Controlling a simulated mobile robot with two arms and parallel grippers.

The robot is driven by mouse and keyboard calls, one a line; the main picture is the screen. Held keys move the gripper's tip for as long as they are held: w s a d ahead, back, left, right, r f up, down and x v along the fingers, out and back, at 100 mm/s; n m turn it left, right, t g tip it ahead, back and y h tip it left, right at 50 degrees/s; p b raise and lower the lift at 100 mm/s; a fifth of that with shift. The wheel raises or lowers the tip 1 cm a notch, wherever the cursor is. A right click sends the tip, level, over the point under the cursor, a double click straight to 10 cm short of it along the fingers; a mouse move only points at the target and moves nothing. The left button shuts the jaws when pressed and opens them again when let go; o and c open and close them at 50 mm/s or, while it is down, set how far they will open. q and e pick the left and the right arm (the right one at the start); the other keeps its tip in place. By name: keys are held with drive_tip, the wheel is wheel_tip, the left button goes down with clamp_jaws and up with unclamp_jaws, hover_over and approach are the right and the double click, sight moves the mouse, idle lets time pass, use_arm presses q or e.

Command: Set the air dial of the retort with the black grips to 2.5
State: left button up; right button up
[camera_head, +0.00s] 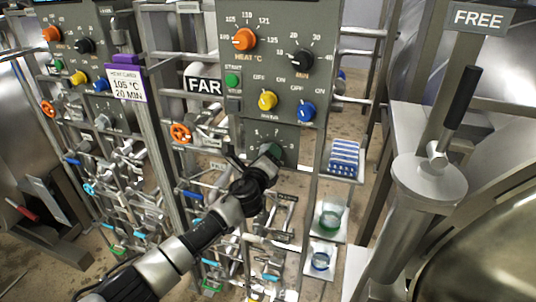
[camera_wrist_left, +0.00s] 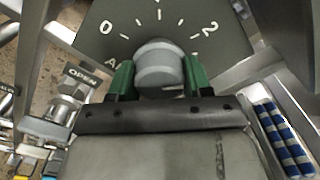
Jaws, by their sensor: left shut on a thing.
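The grey air dial knob (camera_wrist_left: 159,65) fills the space between the green fingertips of my left gripper (camera_wrist_left: 160,80) in the left wrist view. The left gripper is shut on it. The scale plate (camera_wrist_left: 181,14) around it shows a 0 at left, a 2 at right and ticks between. No pointer mark on the knob can be made out. In the head view my left gripper (camera_head: 268,158) reaches the low part of the middle grey panel (camera_head: 270,112), hiding most of the dial. A black grip (camera_head: 459,97) on a silver lever stands at right. My right gripper is not in view.
Above the dial are orange (camera_head: 243,39), black (camera_head: 301,61), yellow (camera_head: 267,100) and blue (camera_head: 306,111) knobs. A blue-and-white rack (camera_head: 343,158) and glass beakers (camera_head: 331,214) stand on shelves just right. Pipes and valves crowd below. An OPEN tag (camera_wrist_left: 81,75) is left of the dial.

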use_arm(q)
drive_tip(key=shift+f+m, duration=0.15)
drive_tip(key=shift+m, duration=0.35)
drive_tip(key=o, duration=0.9)
drive_tip(key=shift+s, duration=0.1)
drive_tip(key=v, duration=1)
drive_tip(key=shift+s+a, duration=0.15)
drive_tip(key=shift+s, duration=0.2)
